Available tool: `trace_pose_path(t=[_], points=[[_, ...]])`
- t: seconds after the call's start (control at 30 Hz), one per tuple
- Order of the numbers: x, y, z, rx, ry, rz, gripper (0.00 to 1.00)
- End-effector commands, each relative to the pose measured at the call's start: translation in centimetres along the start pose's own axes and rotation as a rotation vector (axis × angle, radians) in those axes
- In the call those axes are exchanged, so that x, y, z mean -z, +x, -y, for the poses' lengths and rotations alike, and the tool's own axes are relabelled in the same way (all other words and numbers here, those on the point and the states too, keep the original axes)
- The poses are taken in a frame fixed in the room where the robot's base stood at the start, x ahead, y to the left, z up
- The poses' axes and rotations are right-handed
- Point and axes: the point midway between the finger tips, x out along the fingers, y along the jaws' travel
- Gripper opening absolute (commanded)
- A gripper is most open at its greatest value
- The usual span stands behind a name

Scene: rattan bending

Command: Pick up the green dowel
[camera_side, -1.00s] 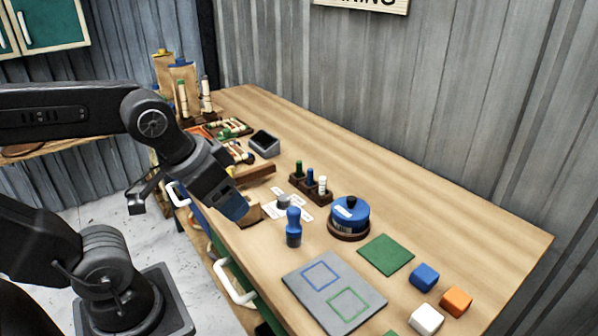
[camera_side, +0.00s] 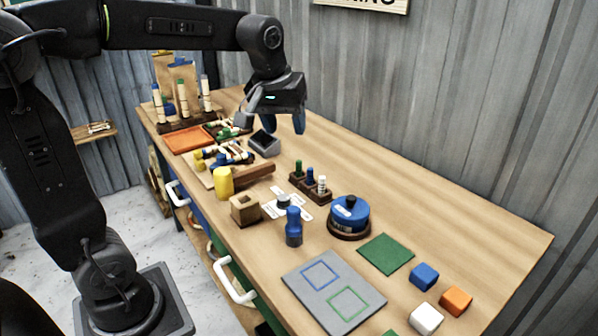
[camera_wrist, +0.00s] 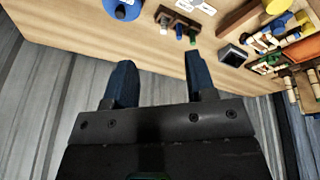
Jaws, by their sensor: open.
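The green dowel (camera_side: 298,168) stands upright in a small dark wooden rack (camera_side: 316,198), at the left end beside a blue dowel (camera_side: 310,176) and a white dowel (camera_side: 322,184). In the wrist view the green dowel (camera_wrist: 193,39) is beyond the fingertips, at the right end of the row. My gripper (camera_side: 285,124) is raised above the bench, up and left of the rack in the side view, apart from the dowels. Its two blue fingers (camera_wrist: 157,62) are spread and empty.
A grey open box (camera_side: 264,146) sits left of the rack. A blue round container (camera_side: 350,214), a blue peg figure (camera_side: 293,228) and a yellow cylinder (camera_side: 223,183) stand around it. A corrugated wall (camera_side: 430,100) runs behind the bench. The bench right of the rack's back is clear.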

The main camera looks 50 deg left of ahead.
Motion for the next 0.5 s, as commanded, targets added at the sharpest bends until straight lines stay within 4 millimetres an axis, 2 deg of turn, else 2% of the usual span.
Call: trace_pose_path(t=[0.03, 0.1, 0.17, 0.3, 0.4, 0.5], points=[[2.4, 1.2, -0.1, 0.024, -0.072, 0.019, 0.51], [5.3, 2.6, -0.1, 0.053, -0.177, 0.037, 0.51], [7.7, 4.1, 0.1, 0.08, -0.267, 0.052, 0.51], [12.8, 8.3, 1.2, 0.146, -0.477, 0.081, 0.51], [15.8, 11.6, 2.4, 0.192, -0.619, 0.096, 0.51], [17.9, 14.5, 3.8, 0.231, -0.739, 0.105, 0.51]])
